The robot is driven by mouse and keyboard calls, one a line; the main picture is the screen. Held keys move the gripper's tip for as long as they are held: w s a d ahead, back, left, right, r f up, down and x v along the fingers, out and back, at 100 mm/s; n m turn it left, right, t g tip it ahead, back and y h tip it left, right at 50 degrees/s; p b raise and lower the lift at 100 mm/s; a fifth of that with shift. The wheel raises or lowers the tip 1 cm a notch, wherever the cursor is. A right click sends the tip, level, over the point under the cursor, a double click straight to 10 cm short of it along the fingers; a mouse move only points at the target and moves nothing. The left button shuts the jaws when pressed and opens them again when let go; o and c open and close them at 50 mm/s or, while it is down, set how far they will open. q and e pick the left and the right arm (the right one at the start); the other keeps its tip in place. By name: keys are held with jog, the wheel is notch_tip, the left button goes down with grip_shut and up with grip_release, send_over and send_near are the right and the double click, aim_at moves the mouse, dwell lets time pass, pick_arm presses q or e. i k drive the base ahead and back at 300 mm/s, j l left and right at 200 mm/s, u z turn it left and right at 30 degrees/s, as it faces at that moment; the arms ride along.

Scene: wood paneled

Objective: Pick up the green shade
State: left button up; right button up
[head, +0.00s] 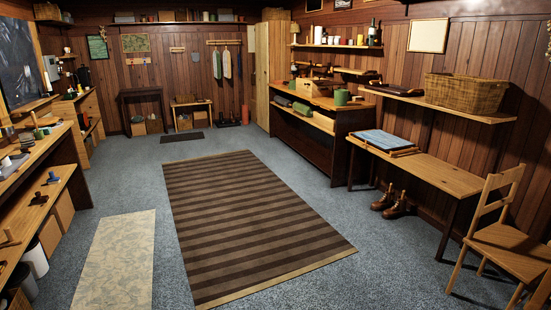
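A green rounded object (342,97), which looks like a shade, stands upright on the right front end of the long wooden cabinet (318,134) by the right wall. It is small in the head view, and I cannot tell its exact form. Other green items lie near it: a rolled green item (301,107) on the cabinet's lower front ledge and a small green piece (292,85) further back. Neither of my grippers is in view.
A striped rug (245,215) and a pale mat (115,262) lie on open blue carpet. A desk (430,170), brown boots (396,205) and a wooden chair (508,240) are at the right. A workbench (40,155) lines the left. A wicker basket (466,93) sits on a shelf.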

aim_at(292, 84)
jog(key=i+u, duration=0.15)
jog(key=i, duration=5.6)
jog(key=i+j, duration=0.1)
jog(key=i, duration=4.05)
